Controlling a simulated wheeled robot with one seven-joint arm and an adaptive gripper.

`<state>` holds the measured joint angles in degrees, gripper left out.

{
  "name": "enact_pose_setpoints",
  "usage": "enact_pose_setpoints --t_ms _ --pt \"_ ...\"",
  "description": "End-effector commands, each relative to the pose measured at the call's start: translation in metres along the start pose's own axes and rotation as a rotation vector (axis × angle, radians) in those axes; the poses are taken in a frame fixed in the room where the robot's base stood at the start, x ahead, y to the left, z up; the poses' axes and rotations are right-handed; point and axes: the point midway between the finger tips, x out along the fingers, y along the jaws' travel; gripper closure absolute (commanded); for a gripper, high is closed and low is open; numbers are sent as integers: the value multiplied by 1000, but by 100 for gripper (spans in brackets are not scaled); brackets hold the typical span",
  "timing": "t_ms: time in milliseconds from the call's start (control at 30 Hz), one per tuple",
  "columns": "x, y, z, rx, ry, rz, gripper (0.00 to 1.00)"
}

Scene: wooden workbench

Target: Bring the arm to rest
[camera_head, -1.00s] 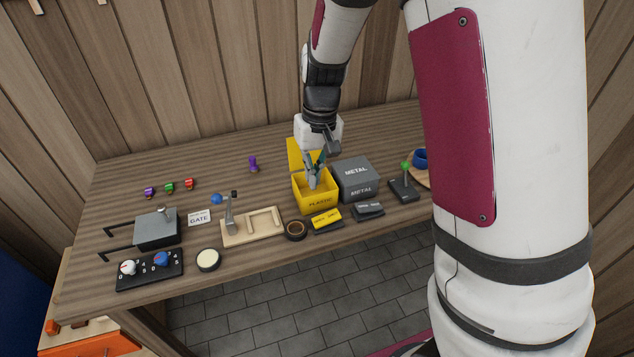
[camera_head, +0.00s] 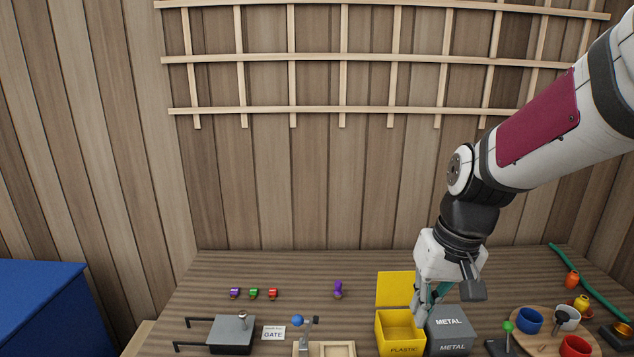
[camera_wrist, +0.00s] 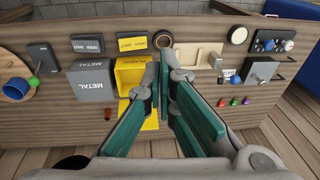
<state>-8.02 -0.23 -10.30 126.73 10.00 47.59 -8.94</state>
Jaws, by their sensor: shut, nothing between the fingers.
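My gripper (camera_head: 420,310) hangs fingers down in front of the open yellow PLASTIC box (camera_head: 393,333), at its right side in the head view. In the wrist view the teal finger pads of my gripper (camera_wrist: 161,54) converge at the tips, shut with nothing between them. The wrist view also shows the yellow box (camera_wrist: 128,75) partly behind the fingers. My arm reaches in from the upper right of the head view, bent at the elbow.
A grey METAL box (camera_head: 449,328) stands close right of the gripper. Farther right is a round wooden board (camera_head: 540,341) with cups. Small coloured pieces (camera_head: 253,293) and a grey box with handles (camera_head: 231,333) are at left. A lattice (camera_head: 341,62) hangs above.

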Motion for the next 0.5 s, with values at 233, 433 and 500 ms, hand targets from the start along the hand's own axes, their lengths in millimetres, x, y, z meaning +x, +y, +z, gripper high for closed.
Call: enact_pose_setpoints --t_ms 233,433,500 --pt "-56 -2 60 -15 99 16 100" --pt "-81 1 112 -23 175 59 100" --pt "-86 3 127 -23 198 78 100"
